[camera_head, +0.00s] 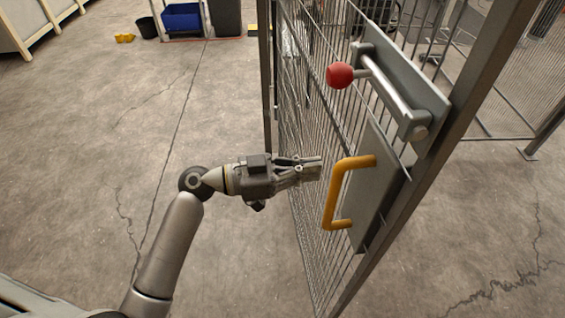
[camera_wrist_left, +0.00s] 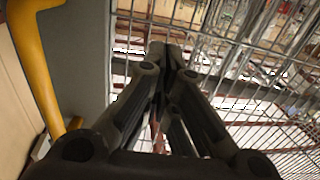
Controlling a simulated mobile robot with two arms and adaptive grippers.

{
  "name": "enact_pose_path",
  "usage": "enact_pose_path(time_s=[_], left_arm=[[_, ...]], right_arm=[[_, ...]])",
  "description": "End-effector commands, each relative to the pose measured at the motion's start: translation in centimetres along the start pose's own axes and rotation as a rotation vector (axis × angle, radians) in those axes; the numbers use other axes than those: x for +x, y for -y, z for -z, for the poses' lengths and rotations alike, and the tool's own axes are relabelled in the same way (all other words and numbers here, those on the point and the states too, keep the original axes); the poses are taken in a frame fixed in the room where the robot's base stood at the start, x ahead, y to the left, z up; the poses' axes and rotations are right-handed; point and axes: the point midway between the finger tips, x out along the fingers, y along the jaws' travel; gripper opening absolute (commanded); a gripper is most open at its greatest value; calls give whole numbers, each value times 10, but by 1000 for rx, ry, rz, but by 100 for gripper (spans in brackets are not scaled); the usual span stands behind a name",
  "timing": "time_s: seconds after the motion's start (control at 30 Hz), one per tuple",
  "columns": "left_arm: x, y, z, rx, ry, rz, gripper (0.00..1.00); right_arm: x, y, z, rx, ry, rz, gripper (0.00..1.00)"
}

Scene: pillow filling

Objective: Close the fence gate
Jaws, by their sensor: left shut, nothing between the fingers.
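The fence gate (camera_head: 308,150) is a grey wire-mesh panel in a metal frame, standing at an angle in the head view. It carries a yellow handle (camera_head: 336,192) on a grey plate and, above it, a latch bar with a red knob (camera_head: 340,75). My left gripper (camera_head: 318,168) is shut and empty, just left of the yellow handle and in front of the mesh. In the left wrist view the yellow handle (camera_wrist_left: 38,75) is at the left, apart from the closed fingers (camera_wrist_left: 165,50), with mesh beyond them. My right gripper is not in view.
More mesh fencing (camera_head: 500,90) stands behind at the right. A blue bin (camera_head: 182,17), a black bucket (camera_head: 147,27) and a yellow item (camera_head: 125,38) are at the back left. The concrete floor (camera_head: 90,130) left of the gate is clear.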

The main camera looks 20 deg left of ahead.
Motion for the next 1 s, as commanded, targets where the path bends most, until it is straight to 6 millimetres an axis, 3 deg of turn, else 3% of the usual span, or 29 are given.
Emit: enact_pose_path(time_s=[0.03,0.23,0.77,1.0], left_arm=[[10,0,5,-3,-3,0,0],[32,0,2,0,-1,0,0],[40,0,-1,0,1,1,0],[61,-2,0,1,-4,30,0]], right_arm=[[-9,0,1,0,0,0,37],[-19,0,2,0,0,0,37],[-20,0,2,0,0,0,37],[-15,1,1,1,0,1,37]])
